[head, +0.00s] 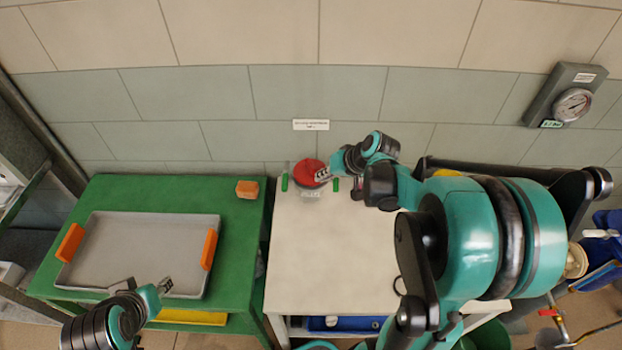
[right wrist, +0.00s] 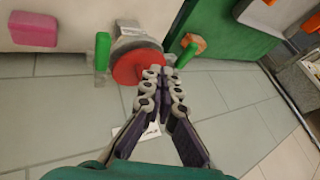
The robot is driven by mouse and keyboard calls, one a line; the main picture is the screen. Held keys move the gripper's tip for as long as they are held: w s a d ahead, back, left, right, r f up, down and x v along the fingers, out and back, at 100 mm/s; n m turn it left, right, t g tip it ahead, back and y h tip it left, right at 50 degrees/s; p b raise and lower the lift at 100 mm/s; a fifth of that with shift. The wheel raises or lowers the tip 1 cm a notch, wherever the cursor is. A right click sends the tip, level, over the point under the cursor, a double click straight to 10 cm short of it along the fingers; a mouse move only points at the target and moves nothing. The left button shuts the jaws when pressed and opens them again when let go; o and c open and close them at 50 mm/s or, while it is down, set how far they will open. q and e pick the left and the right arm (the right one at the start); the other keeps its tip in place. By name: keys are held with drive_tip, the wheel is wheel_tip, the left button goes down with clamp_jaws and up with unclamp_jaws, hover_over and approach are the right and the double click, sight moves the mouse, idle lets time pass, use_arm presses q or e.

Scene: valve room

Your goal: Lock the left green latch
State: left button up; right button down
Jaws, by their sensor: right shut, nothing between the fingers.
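A red round valve wheel (head: 308,173) on a grey fitting stands at the back of the pale table, with the left green latch (head: 285,182) and the right green latch (head: 336,184) upright on either side. In the right wrist view, the scene is turned round: the left latch (right wrist: 186,56) shows right of the red wheel (right wrist: 136,66), the right latch (right wrist: 102,50) left of it. My right gripper (right wrist: 161,73) is shut and empty, its fingertips in front of the wheel's edge; contact is unclear. My left gripper (head: 166,285) is low over the tray's front edge, its fingers too small to judge.
A grey tray (head: 140,225) with orange handles and an orange block (head: 247,189) are on the green table (head: 245,225). A gauge (head: 572,105) hangs on the wall at right. A pink block (right wrist: 34,29) shows in the wrist view. The pale table's front (head: 325,265) is clear.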

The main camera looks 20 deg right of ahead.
sight(286, 178)
drive_tip(key=w+a+f+b, duration=0.4)
drive_tip(key=w+a+f, duration=0.2)
drive_tip(key=f, duration=0.1)
drive_tip(key=shift+w, duration=0.25)
